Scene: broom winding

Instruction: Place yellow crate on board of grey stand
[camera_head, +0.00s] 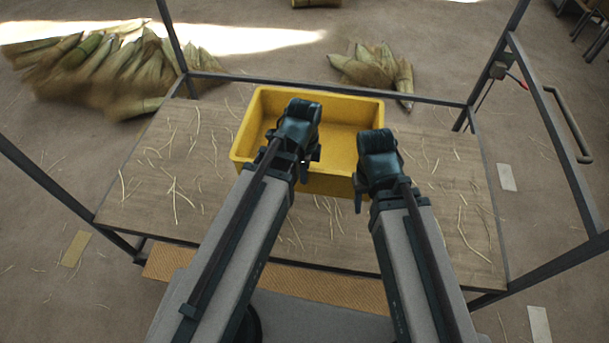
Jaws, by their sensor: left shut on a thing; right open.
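The yellow crate (262,107) is empty and upright over the far middle part of the wooden board (170,195) of the grey stand. It looks level; I cannot tell for sure whether its whole underside touches the board. My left gripper (308,168) is at the crate's near side and shut on it; the grip itself is partly hidden by the gripper. My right gripper (359,190) is open near the crate's near right corner and overlaps it in the picture. My arms and grippers hide part of the crate's near wall and the board.
Grey metal posts and bars (300,86) frame the stand. Thin straw pieces (175,185) litter the board, which has free room left and right of the crate. Bundles of straw (95,65) lie on the floor behind, with a smaller bundle (372,68) further right.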

